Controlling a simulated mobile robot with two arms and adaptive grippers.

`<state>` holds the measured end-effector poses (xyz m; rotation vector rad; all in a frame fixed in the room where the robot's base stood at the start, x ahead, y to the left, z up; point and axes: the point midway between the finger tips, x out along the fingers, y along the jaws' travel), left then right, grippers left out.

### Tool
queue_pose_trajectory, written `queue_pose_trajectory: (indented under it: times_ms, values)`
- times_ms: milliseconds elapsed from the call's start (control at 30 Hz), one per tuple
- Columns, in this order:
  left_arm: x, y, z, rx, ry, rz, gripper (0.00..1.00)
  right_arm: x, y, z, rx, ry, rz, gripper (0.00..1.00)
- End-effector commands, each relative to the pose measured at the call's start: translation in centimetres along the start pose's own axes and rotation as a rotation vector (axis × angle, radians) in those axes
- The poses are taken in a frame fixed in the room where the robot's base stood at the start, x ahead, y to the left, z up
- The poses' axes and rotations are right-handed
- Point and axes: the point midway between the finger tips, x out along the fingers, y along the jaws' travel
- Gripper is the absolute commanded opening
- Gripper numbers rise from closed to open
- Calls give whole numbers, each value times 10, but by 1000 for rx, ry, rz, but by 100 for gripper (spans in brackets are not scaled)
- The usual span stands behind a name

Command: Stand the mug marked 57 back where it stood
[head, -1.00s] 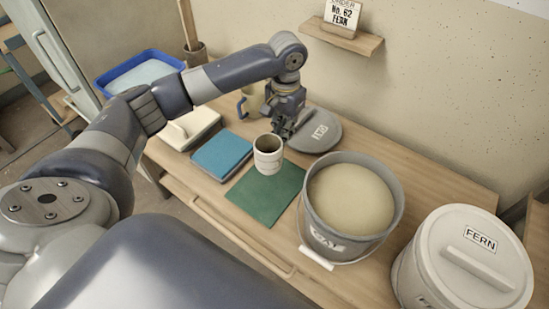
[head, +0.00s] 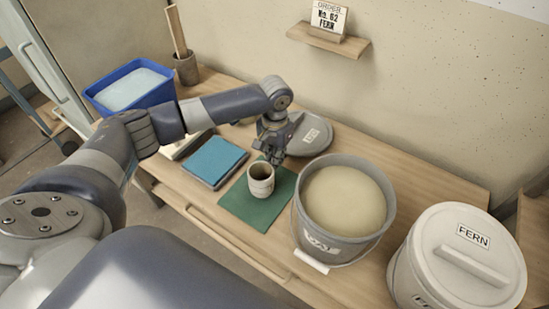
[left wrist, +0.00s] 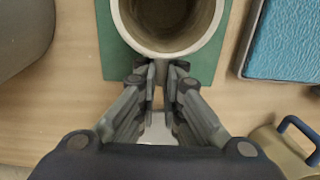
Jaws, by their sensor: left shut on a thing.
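A pale cylindrical mug (head: 260,184) is upright over the green mat (head: 240,207); I cannot tell whether its base touches the mat. No number is readable on it. In the left wrist view its round open rim (left wrist: 122,22) fills the top, over the mat (left wrist: 107,62). My left gripper (head: 275,157) is at the mug's far side. In the left wrist view the gripper's fingers (left wrist: 160,72) close together at the mug's near edge, on what seems to be its handle, mostly hidden by the fingers. My right gripper is not in view.
An open grey bucket (head: 312,240) stands close right of the mat. A grey lid (head: 318,138) lies behind. A blue pad (head: 214,158) is left. A tan mug with a blue handle (left wrist: 290,142) stands nearby. A white lidded FERN bucket (head: 425,270) is far right.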

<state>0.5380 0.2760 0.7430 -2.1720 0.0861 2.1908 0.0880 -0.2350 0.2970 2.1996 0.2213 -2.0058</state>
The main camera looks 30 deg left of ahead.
Motion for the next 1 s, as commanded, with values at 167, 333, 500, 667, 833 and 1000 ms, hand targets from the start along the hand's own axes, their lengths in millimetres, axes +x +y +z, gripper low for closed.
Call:
queue_pose_trajectory:
  times_ms: [167,333,500,667,833,1000]
  values:
    - [1,0,0,0,-1,0,28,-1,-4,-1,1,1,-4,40]
    - [1,0,0,0,-1,0,28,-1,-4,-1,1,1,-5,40]
    - [0,0,0,0,0,0,28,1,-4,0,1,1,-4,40]
    - [-20,0,-1,0,2,1,28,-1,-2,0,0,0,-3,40]
    - [-58,0,-1,0,4,1,28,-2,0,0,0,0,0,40]
    - [-92,0,-1,1,2,1,28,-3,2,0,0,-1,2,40]
